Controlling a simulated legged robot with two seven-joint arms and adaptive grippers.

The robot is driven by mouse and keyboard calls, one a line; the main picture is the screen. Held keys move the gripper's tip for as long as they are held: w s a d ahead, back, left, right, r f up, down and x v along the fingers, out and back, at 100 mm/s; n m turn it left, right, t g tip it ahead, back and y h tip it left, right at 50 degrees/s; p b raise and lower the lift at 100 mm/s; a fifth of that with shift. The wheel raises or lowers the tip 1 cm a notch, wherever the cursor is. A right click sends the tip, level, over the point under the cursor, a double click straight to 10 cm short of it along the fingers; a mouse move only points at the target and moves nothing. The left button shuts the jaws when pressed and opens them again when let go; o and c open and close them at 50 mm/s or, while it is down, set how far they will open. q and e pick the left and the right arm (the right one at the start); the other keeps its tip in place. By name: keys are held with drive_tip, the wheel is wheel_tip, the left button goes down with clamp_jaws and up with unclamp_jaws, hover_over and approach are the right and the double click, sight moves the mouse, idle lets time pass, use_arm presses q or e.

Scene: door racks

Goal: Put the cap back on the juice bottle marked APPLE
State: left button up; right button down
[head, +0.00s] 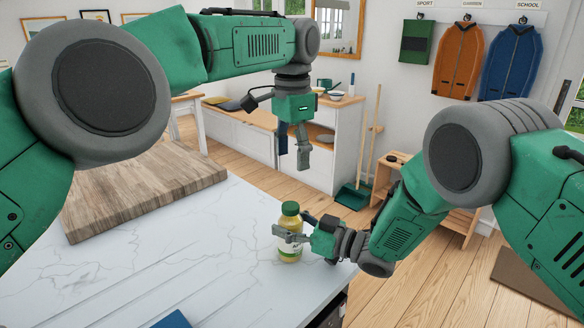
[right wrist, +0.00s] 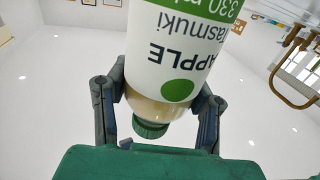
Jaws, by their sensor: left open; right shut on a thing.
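The juice bottle (head: 289,252) stands upright near the counter's right edge, with pale yellow contents and a white label. The right wrist view, which is upside down, shows APPLE on the label of this bottle (right wrist: 180,55). A green cap (head: 290,208) sits at the top of the bottle; the cap also shows in the right wrist view (right wrist: 150,128). I cannot tell whether it is screwed tight. My right gripper (head: 290,232) is shut around the upper part of the bottle. My left gripper (head: 294,156) is open, empty and pointing down, above and apart from the cap.
A wooden board (head: 145,190) lies on the left of the white marble counter (head: 200,260). A blue item (head: 172,320) shows at the front edge. The counter between board and bottle is clear. A wooden stool (head: 440,215) stands on the floor behind my right arm.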

drive_tip(key=shift+f, duration=0.1)
drive_tip(key=c, duration=0.6)
unclamp_jaws()
drive_tip(key=shift+c, duration=0.2)
drive_tip(key=shift+s, duration=0.1)
drive_tip(key=v, duration=1.2)
drive_tip(key=shift+d, duration=0.2)
drive_tip(key=shift+a, duration=0.15)
drive_tip(key=shift+a, duration=0.1)
